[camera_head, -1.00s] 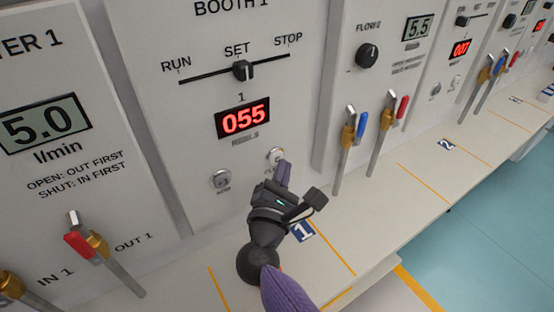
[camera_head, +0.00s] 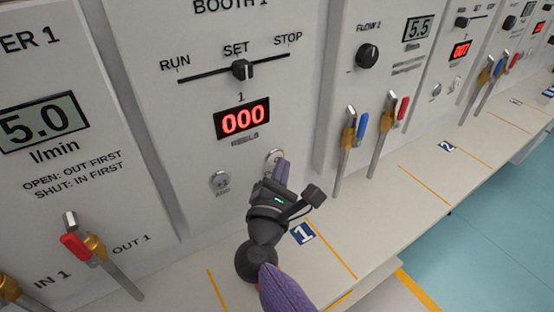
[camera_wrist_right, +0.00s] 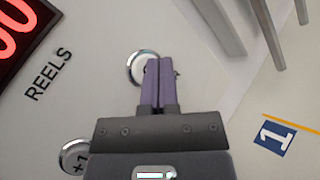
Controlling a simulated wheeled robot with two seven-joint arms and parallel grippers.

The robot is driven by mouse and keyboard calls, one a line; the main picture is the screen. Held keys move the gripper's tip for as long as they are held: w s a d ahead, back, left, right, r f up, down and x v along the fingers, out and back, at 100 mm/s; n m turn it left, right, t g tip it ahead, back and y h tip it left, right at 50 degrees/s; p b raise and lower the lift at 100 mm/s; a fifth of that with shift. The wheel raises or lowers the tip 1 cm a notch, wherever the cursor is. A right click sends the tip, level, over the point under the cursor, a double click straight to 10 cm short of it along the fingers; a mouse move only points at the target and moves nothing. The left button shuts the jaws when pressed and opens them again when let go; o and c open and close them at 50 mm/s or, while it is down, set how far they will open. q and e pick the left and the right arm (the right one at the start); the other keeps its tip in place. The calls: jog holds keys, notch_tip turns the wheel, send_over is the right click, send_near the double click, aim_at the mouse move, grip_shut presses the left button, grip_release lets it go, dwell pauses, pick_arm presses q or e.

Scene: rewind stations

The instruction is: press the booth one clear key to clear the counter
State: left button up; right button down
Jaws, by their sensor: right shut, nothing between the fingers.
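The booth one panel (camera_head: 185,120) carries a red counter display (camera_head: 242,119) that reads 000. Below it sit two round keys. The left one is the add key (camera_head: 220,181), marked +1 in the right wrist view (camera_wrist_right: 75,157). The right one is the clear key (camera_head: 272,156), a ringed key that also shows in the right wrist view (camera_wrist_right: 133,69). My right gripper (camera_head: 283,172) is shut and empty, its purple fingertips (camera_wrist_right: 158,66) at the clear key and covering most of its face. Whether they touch it is hard to tell. My left gripper is not in view.
A slider (camera_head: 242,70) stands at SET above the display. A shelf (camera_head: 385,200) with orange lines and a number 1 tag (camera_head: 302,233) runs below the panels.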

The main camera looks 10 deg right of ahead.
jog(key=shift+a+r, duration=0.1)
jog(key=shift+a, duration=0.15)
jog(key=shift+s, duration=0.8)
jog(key=shift+s+d+p, duration=0.2)
jog(key=shift+s+d, duration=0.1)
jog(key=shift+s, duration=0.5)
jog(key=shift+s+d+p, duration=0.25)
jog(key=shift+s+d, duration=0.1)
jog(key=shift+s, duration=0.4)
jog(key=shift+s+d+p, duration=0.2)
jog(key=shift+s+d, duration=0.1)
jog(key=shift+s, duration=0.5)
